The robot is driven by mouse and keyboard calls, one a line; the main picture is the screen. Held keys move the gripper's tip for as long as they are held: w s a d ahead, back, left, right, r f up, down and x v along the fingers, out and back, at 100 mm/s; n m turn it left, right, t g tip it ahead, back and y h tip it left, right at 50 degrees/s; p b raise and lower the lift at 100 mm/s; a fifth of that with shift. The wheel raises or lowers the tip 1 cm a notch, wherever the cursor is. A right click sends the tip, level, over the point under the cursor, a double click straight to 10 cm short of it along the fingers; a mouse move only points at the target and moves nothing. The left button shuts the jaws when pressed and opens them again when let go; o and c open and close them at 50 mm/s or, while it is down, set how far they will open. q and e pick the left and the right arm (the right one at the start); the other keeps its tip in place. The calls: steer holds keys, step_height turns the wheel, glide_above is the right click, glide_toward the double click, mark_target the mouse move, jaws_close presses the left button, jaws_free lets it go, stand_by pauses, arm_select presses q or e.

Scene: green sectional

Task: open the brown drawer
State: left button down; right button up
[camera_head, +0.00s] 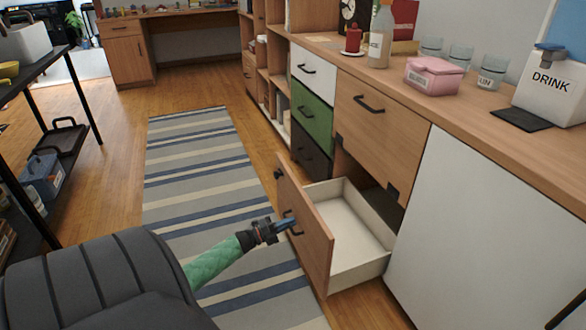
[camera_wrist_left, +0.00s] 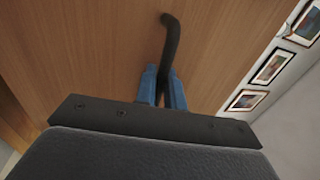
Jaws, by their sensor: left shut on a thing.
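The brown drawer (camera_head: 312,232) is the low wooden one in the cabinet on the right of the head view. It stands well out from the cabinet, and its pale, empty inside shows. My left gripper (camera_head: 288,224) is at the drawer's front. In the left wrist view its blue fingers (camera_wrist_left: 162,88) are shut on the dark handle (camera_wrist_left: 173,45). The brown drawer front (camera_wrist_left: 90,45) fills much of that view. My right gripper is not in view.
A striped rug (camera_head: 195,160) covers the floor before the cabinet. A brown door (camera_head: 375,115) above the drawer and a white panel (camera_head: 480,225) to its right look shut. Jars and a pink box (camera_head: 433,76) stand on top. A black shelf (camera_head: 50,150) is at the left.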

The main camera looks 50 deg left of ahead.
arm_select(q)
steer(key=shift+f, duration=0.1)
steer(key=c, duration=1.6)
jaws_free()
steer(key=p+v, duration=0.1)
steer(key=v, duration=0.7)
steer(key=shift+p, duration=0.35)
